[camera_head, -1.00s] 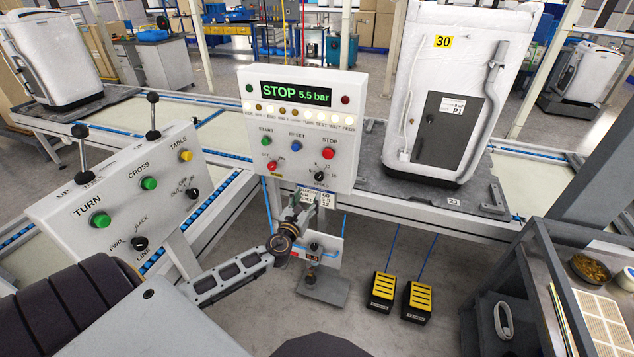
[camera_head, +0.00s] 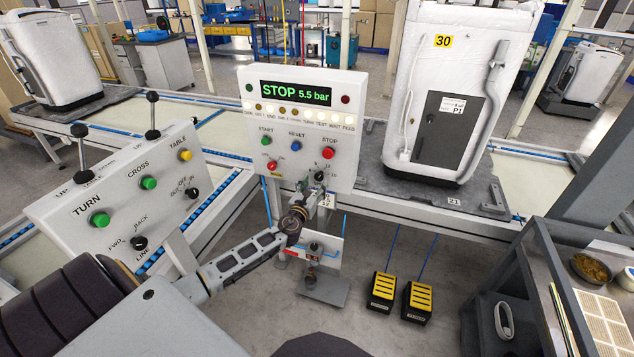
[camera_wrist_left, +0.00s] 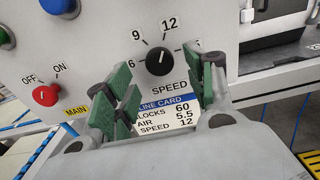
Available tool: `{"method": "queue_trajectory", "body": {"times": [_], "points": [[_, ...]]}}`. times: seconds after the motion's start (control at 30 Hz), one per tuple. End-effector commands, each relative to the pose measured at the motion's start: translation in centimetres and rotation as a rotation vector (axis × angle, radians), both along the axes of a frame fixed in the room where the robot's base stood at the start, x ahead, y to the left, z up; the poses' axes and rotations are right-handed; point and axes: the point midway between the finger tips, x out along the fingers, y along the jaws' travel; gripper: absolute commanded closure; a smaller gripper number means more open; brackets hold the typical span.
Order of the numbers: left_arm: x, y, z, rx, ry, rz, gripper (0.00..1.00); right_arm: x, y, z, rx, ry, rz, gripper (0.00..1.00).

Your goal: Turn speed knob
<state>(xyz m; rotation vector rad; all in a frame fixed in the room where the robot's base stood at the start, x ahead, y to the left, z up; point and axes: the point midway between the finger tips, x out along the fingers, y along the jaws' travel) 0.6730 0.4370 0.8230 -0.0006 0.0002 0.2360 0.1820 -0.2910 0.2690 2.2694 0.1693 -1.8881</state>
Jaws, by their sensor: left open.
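The speed knob (camera_wrist_left: 159,61) is a small black round knob on the white panel, with 6, 9 and 12 printed around it and SPEED below. My left gripper (camera_wrist_left: 160,92) is open in the left wrist view, its green-padded fingers on either side below and beside the knob, with nothing between them. I cannot tell whether a finger touches the knob. In the head view my left gripper (camera_head: 318,188) is at the panel's lower right, partly covering the knob area. My right gripper is not in view.
A line card (camera_wrist_left: 163,110) below the knob reads speed 12. The red OFF/ON switch (camera_wrist_left: 45,95) is left of it. The red STOP button (camera_head: 328,153) is above the knob. The display (camera_head: 296,93) reads STOP 5.5 bar. A white cabinet (camera_head: 458,85) stands to the right.

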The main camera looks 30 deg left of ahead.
Motion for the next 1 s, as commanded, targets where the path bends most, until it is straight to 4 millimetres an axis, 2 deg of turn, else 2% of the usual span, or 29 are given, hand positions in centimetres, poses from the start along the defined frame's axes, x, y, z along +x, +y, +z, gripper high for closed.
{"method": "queue_trajectory", "body": {"times": [0.4,0.87,1.0], "points": [[2.6,0.7,0.0,0.000,0.000,0.000,0.45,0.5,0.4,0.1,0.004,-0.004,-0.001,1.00],[3.0,0.7,0.0,0.001,0.000,0.000,0.45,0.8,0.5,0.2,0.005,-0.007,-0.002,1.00],[3.0,0.7,0.0,0.001,0.000,0.000,0.62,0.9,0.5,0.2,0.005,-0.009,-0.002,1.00]]}}
